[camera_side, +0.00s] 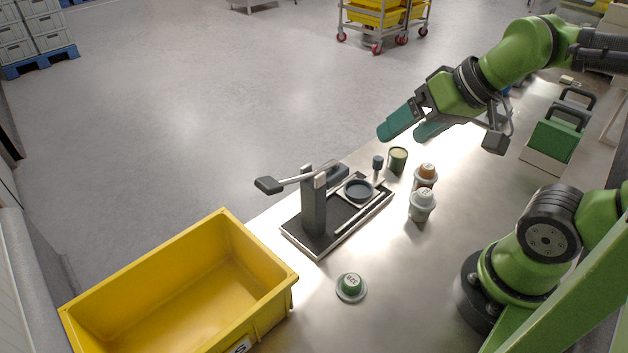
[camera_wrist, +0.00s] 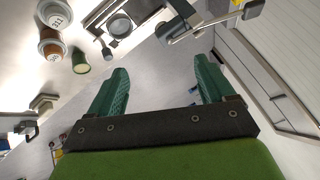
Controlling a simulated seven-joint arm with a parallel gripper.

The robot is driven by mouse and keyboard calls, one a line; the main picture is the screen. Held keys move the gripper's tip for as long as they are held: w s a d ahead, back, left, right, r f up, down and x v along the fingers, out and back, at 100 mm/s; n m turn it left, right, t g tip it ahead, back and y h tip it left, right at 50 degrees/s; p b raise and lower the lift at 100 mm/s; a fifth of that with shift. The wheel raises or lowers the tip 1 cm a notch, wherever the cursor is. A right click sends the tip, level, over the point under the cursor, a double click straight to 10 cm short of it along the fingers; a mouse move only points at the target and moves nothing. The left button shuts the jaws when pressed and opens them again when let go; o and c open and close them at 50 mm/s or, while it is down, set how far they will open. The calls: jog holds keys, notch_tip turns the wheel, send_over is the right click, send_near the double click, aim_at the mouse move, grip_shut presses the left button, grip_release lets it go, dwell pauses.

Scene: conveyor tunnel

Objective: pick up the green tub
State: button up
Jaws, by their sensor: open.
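The green tub (camera_side: 350,283) is small, with a wide grey rim and a printed label on top. It sits alone on the steel table, right of the yellow crate, in the side view; I do not see it in the wrist view. My gripper (camera_side: 404,134) is open and empty, raised above the far part of the table, well away from the tub. In the wrist view its two teal fingers (camera_wrist: 162,68) are spread apart with nothing between them.
A white tub (camera_side: 421,204), an orange tub (camera_side: 427,172) and a green cylinder (camera_side: 398,160) stand together. A lever press (camera_side: 313,205) on a dark tray is left of them. The yellow crate (camera_side: 262,250) is at the lower left. The table around the green tub is clear.

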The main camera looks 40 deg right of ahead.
jog(key=m+g+h, duration=0.2)
jog(key=m+g, duration=0.3)
jog(key=g, duration=0.2)
send_near(399, 152)
jog(key=f, duration=0.4)
jog(key=shift+a+f, duration=0.25)
jog(key=shift+w+d+f, duration=0.1)
jog(key=shift+d+f, duration=0.05)
jog(key=shift+f, duration=2.9)
